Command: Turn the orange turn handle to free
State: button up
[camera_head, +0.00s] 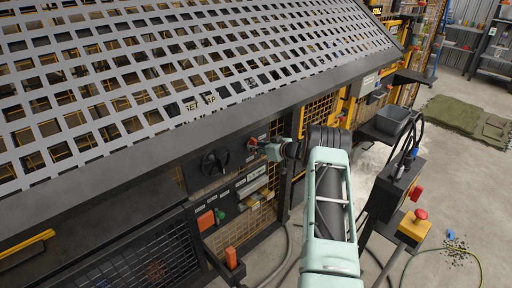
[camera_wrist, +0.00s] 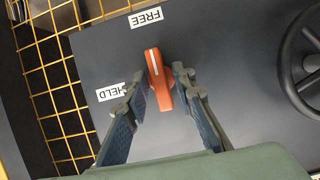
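The orange turn handle (camera_wrist: 160,95) is on a dark panel in the wrist view. A pale line marks its upper end, which points up toward the FREE label (camera_wrist: 146,18). The HELD label (camera_wrist: 111,92) is left of the handle, partly covered by a finger. My gripper (camera_wrist: 160,92) has one finger on each side of the handle. A narrow gap shows at the left finger; contact at the right finger is unclear. In the head view, my gripper (camera_head: 266,149) reaches the panel, and the handle (camera_head: 252,143) is a small orange spot at its tip.
A black handwheel (camera_wrist: 304,58) is right of the handle in the wrist view. Yellow mesh (camera_wrist: 50,80) lies to the left. In the head view, a perforated guard (camera_head: 180,70) overhangs the panel. A control box with a red button (camera_head: 416,222) stands right of my arm.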

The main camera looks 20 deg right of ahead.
jog(key=shift+o, duration=0.4)
jog(key=v, duration=1.2)
jog(key=shift+d, duration=0.1)
